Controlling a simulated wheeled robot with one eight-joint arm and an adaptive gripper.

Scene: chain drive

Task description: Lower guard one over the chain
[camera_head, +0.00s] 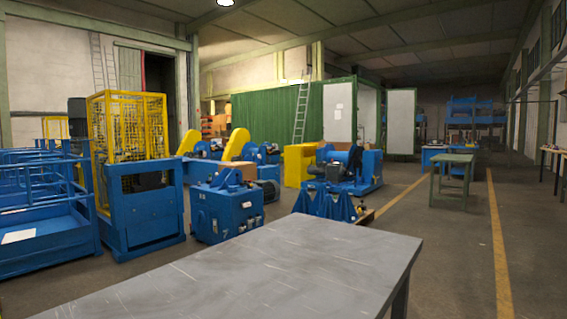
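Two yellow, rounded covers stand up over blue machines in the middle distance. The nearer yellow cover (238,145) is tilted, with its rounded top upward. The farther yellow cover (188,143) is behind it to the left, in a similar pose. They look like chain guards, but I cannot tell which is guard one. No chain can be made out at this distance. My gripper and arm are not in view.
A grey metal table (290,270) fills the near foreground. Blue machines (225,208) and a yellow mesh cage (128,130) stand beyond it at left. A green table (452,178) stands at right. Open floor with yellow lines (498,240) lies on the right.

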